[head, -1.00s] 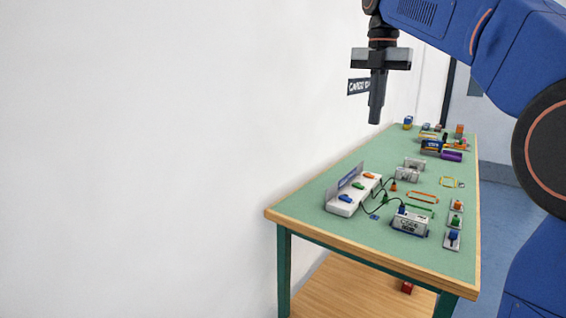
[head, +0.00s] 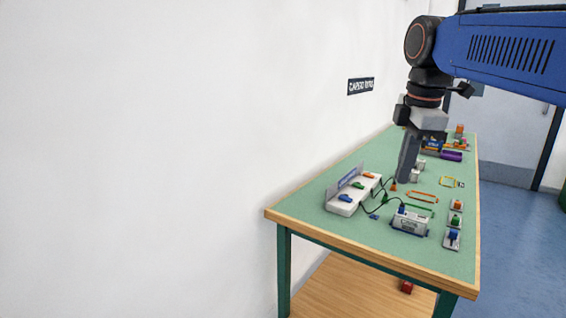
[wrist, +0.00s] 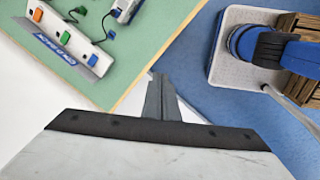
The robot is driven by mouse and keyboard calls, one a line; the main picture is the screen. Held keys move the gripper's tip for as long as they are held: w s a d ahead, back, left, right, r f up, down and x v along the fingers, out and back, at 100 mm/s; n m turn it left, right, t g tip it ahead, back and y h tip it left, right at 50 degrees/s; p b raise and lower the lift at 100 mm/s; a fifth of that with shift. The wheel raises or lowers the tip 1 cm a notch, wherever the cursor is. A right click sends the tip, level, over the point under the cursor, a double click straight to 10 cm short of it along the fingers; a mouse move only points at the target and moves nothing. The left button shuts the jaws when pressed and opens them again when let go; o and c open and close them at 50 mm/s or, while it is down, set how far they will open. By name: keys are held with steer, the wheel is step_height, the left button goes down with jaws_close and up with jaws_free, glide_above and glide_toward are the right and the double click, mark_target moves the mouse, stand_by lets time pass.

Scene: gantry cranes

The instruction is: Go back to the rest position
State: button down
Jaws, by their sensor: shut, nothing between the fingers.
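My gripper (head: 408,160) hangs over the green table (head: 300,207) in the head view, fingers pointing down, shut and empty. It appears beyond the white box marked with letters and hides part of the grey blocks behind it. In the wrist view its closed fingers (wrist: 160,98) point past the table edge toward the blue floor. My arm reaches in from the upper right.
A white panel with coloured switches (head: 345,196) stands on the table, wired to a white box (head: 410,221). Small coloured switch plates (head: 453,238) line the right edge. A purple cylinder (head: 451,156) lies farther back. A wall with a sign (head: 361,86) borders the left.

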steer(key=s+d+f+m+t, duration=0.1)
steer(key=s+d+f+m, duration=0.1)
steer(key=s+f+m, duration=0.9)
steer(key=s+d+f+m+t, duration=0.15)
steer(key=s+f+m, duration=0.5)
steer(key=f, duration=0.85)
steer(key=w+a+r+m+h, duration=0.1)
steer(key=w+r+m, duration=0.1)
steer(key=w+r, duration=0.55)
steer(key=w+a+r+m+h, duration=0.15)
steer(key=w+r, duration=0.25)
steer(key=w, duration=0.6)
steer(key=w+a+r+m+t+h, duration=0.15)
steer(key=w+a+r, duration=0.35)
steer(key=w, duration=0.5)
steer(key=w+a+r+m+t, duration=0.2)
steer(key=w+a+m, duration=0.1)
steer(key=w+a, duration=0.55)
steer(key=shift+n, duration=0.25)
steer(key=x, duration=0.3)
steer(key=d+x, duration=0.1)
steer(key=x, duration=0.3)
steer(key=d+r+x, duration=0.1)
steer(key=x, duration=0.3)
steer(key=shift+w, duration=0.15)
step_height(320, 180, down, 3)
steer(key=shift+w+a, duration=0.15)
steer(key=shift+w, duration=0.05)
steer(key=shift+f+h, duration=0.3)
steer(key=shift+f, duration=0.2)
